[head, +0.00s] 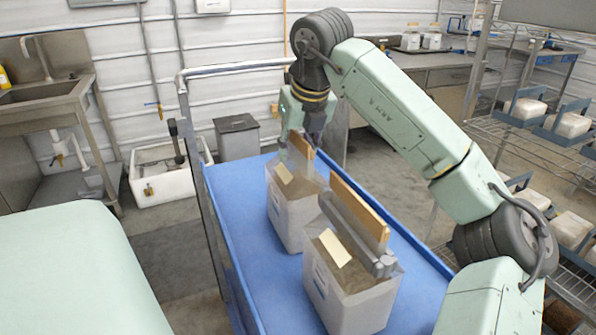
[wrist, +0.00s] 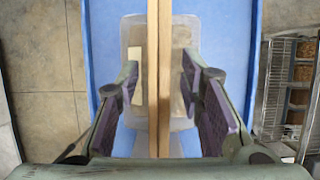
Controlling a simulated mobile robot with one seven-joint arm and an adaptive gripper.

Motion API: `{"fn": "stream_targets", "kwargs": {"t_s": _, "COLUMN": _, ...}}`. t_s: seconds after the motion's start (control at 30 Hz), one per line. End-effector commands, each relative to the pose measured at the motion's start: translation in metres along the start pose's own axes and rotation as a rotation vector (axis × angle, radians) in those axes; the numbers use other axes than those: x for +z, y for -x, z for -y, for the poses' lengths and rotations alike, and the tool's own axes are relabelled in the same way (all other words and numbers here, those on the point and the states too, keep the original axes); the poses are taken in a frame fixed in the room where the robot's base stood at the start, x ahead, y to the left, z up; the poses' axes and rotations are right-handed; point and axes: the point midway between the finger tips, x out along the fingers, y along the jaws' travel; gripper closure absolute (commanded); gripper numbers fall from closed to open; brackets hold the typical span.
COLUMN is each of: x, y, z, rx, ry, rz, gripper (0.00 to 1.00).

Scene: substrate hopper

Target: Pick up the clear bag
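Two clear bags with brown contents stand upright on a blue cart: a far bag (head: 292,217) and a near bag (head: 345,300). My gripper (head: 302,138) is at the far bag's wooden bar (head: 300,147). In the wrist view my gripper (wrist: 160,88) is open, its purple-padded fingers on either side of the wooden bar (wrist: 153,60), with gaps on both sides. The clear bag (wrist: 134,38) lies below the fingers. My gripper partly hides the far bag's top in the head view.
The blue cart (head: 240,185) has a raised rim and a pale handle rail at its far end. Grey bars (head: 347,228) lie beside the near bag's wooden bar (head: 360,212). A wire rack (head: 530,160) with several bags stands right. A sink and grey bin (head: 238,140) are behind.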

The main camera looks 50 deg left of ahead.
Motion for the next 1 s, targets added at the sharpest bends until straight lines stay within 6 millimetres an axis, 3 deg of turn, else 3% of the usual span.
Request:
{"fn": "stream_targets", "kwargs": {"t_s": 0.53, "x": -0.0016, "y": -0.0035, "z": -0.0001, "rx": 0.0, "ry": 0.0, "rz": 0.0, "gripper": 0.65}}
{"fn": "stream_targets", "kwargs": {"t_s": 1.0, "x": -0.0016, "y": -0.0037, "z": -0.0001, "rx": 0.001, "ry": 0.0, "rz": 0.0, "gripper": 0.96}}
